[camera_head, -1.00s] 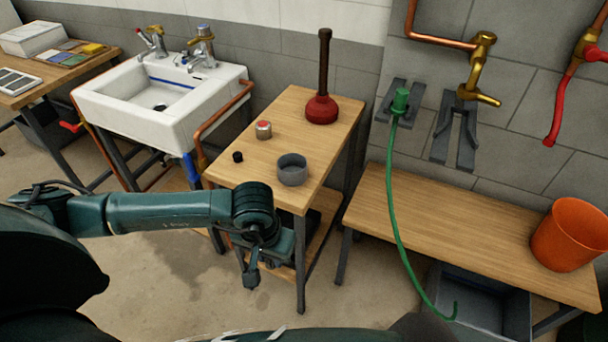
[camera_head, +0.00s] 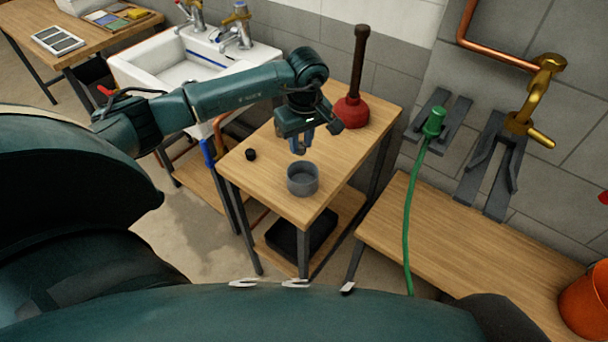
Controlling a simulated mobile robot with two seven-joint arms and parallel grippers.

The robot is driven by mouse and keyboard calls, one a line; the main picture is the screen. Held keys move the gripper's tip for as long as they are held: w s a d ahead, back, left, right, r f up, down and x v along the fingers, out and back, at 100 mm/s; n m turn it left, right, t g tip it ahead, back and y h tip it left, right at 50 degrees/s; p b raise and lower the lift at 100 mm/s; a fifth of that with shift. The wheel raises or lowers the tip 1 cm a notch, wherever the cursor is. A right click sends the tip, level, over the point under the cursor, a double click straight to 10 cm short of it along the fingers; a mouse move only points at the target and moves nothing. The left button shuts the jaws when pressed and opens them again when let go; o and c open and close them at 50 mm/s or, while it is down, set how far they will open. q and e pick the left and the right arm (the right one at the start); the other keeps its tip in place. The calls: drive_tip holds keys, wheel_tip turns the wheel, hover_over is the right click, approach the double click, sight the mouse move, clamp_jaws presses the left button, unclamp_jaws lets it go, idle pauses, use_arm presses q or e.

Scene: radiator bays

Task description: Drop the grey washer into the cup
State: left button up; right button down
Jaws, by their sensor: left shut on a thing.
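The cup (camera_head: 303,187) is a round grey open container standing upright near the front of the small wooden table. My left gripper (camera_head: 301,147) is above the table, just over the cup's far rim in the picture, pointing down. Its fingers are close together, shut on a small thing. I take this to be the grey washer, but the washer is too small and covered to make out. My right gripper is not in view.
The small table (camera_head: 255,190) also bears a small black cap (camera_head: 250,154) and a red plunger (camera_head: 351,112). A white sink (camera_head: 145,68) stands behind left. A bench (camera_head: 440,245) with a green hose (camera_head: 408,220) and an orange bucket (camera_head: 585,300) is right.

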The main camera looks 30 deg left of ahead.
sight(302, 153)
use_arm(q)
wheel_tip(302, 153, down, 4)
drive_tip(key=shift+s+f+b, duration=0.1)
drive_tip(key=shift+f+b, duration=0.1)
drive_tip(key=shift+b, duration=0.95)
drive_tip(key=shift+f, duration=0.5)
drive_tip(key=o, duration=1)
drive_tip(key=shift+o, duration=0.2)
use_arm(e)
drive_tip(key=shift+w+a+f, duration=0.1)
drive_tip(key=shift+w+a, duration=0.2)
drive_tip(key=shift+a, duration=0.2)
use_arm(q)
drive_tip(key=shift+r, duration=0.1)
drive_tip(key=shift+d+r, duration=0.1)
drive_tip(key=shift+r, duration=0.15)
wheel_tip(302, 153, up, 12)
drive_tip(key=d+b, duration=0.1)
drive_tip(key=b, duration=0.1)
drive_tip(key=shift+s+d+r, duration=0.15)
drive_tip(key=shift+s+r, duration=0.1)
drive_tip(key=shift+s, duration=0.1)
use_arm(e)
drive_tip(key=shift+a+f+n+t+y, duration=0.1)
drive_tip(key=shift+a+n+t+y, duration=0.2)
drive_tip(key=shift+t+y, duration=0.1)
